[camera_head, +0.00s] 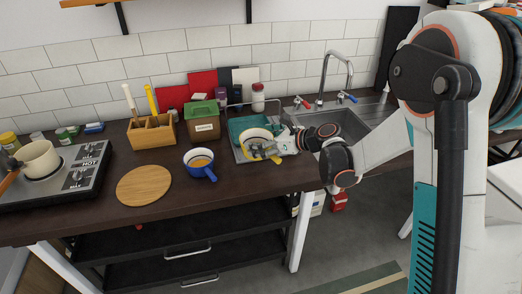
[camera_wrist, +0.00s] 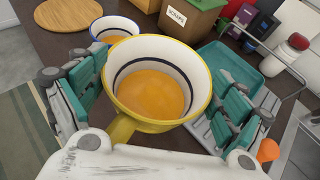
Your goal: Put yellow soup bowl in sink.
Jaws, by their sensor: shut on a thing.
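The yellow soup bowl (camera_head: 255,135) has a white, dark-striped inside, an orange bottom and a yellow rim and handle. It is at the counter's front, before the teal tray. It fills the middle of the wrist view (camera_wrist: 157,88). My gripper (camera_head: 267,149) is shut on it, with teal-padded fingers on its left and right sides in the wrist view. I cannot tell whether its underside touches anything. The metal sink (camera_head: 341,122) with its tap (camera_head: 335,75) lies to the right, partly hidden behind my arm.
A blue bowl (camera_head: 201,164) with orange inside stands left of my gripper. A teal tray (camera_head: 240,124) on a metal rack is behind the yellow bowl. A brown scraps bin (camera_head: 203,122), wooden utensil box (camera_head: 151,132), round board (camera_head: 144,185) and stove (camera_head: 62,176) stand further left.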

